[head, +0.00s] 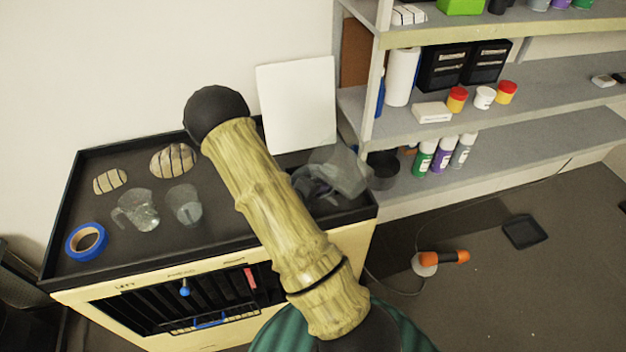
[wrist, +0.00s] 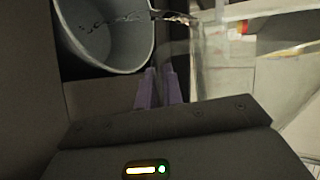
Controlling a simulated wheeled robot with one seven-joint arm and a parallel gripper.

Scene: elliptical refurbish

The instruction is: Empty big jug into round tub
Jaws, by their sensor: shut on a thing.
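A large clear jug (head: 342,168) is tipped over to the right at the right end of the cabinet top. In the wrist view my gripper (wrist: 160,88) is shut on the jug (wrist: 235,75), whose clear wall fills the right side. The round tub (wrist: 141,55) opens at the upper left. A clear stream runs from the jug's mouth toward the tub, and rippled liquid shows inside the tub. In the head view my arm hides most of the gripper.
On the black cabinet top (head: 215,232) stand a smaller clear jug (head: 138,210), a clear cup (head: 185,204), blue tape (head: 87,242) and two striped stones (head: 172,160). A white panel (head: 298,105) leans behind. Shelves (head: 450,115) with bottles stand at the right.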

